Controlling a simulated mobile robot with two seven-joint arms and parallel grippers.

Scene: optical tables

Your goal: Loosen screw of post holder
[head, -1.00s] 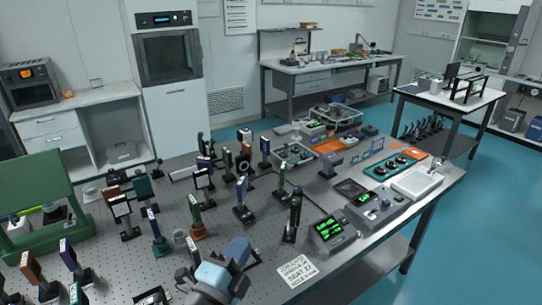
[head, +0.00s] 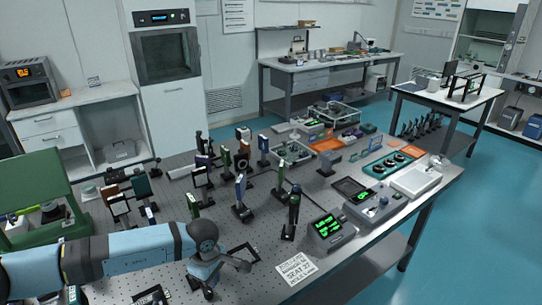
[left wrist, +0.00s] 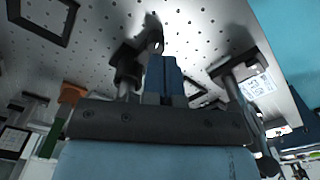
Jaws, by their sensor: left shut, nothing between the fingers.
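A second dark post holder (left wrist: 232,72) stands to the right. In the head view a black post holder (head: 291,220) stands right of my gripper. No holder's screw can be made out clearly. My right gripper is not in view.
The optical table (head: 330,190) carries several mounted optics, such as a blue one (head: 240,190). A controller with green digits (head: 328,230) and a white label sheet (head: 296,268) lie right of my gripper. A green frame (head: 45,185) stands at the left.

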